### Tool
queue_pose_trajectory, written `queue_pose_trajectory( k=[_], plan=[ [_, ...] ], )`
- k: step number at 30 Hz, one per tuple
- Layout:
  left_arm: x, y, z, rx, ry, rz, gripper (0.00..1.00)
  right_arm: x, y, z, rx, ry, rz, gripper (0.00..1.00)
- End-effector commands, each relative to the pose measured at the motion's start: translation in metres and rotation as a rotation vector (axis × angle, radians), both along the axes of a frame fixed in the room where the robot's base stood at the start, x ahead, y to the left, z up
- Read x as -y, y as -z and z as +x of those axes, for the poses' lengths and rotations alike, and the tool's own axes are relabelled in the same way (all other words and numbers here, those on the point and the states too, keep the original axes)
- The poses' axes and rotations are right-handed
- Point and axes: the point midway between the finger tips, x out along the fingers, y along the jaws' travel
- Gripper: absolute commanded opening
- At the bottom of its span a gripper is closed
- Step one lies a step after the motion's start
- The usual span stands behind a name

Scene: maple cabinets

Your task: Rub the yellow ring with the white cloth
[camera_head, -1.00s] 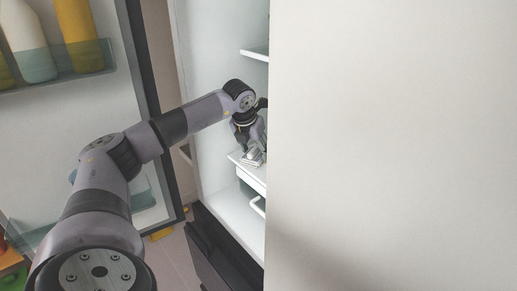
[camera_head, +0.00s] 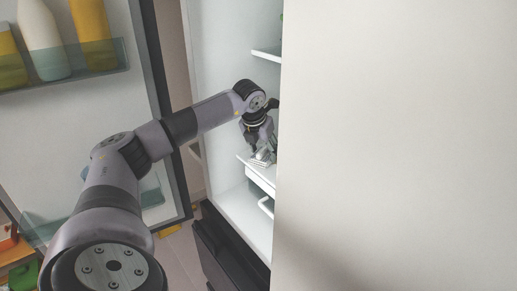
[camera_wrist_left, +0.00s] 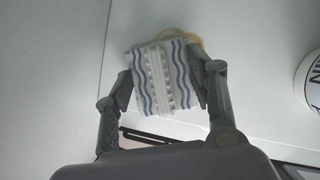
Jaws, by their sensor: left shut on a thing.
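My left gripper (camera_head: 262,143) reaches into the open fridge, just above a white shelf. It is shut on the white cloth (camera_wrist_left: 160,78), a folded piece with blue wavy lines, which shows between the fingers in the left wrist view. The cloth also shows small and pale under the gripper in the head view (camera_head: 263,158). A pale yellow curved edge, likely the yellow ring (camera_wrist_left: 184,36), shows behind the cloth's upper edge. Most of it is hidden by the cloth, and I cannot tell whether they touch. My right gripper is not in view.
The open fridge door (camera_head: 90,110) with bottles on its rack stands at left. A large pale panel (camera_head: 400,140) fills the right and hides part of the fridge inside. A round white item with dark lettering (camera_wrist_left: 311,82) lies right of the cloth. An upper shelf (camera_head: 267,54) is above.

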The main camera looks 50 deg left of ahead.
Motion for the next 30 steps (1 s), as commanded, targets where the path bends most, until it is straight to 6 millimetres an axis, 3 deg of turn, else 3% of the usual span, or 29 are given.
queue_pose_trajectory(
  k=[30],
  plan=[
    [0.006, 0.002, 0.060, 0.002, 0.001, -0.001, 0.24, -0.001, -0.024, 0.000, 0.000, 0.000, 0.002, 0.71]
  ],
)
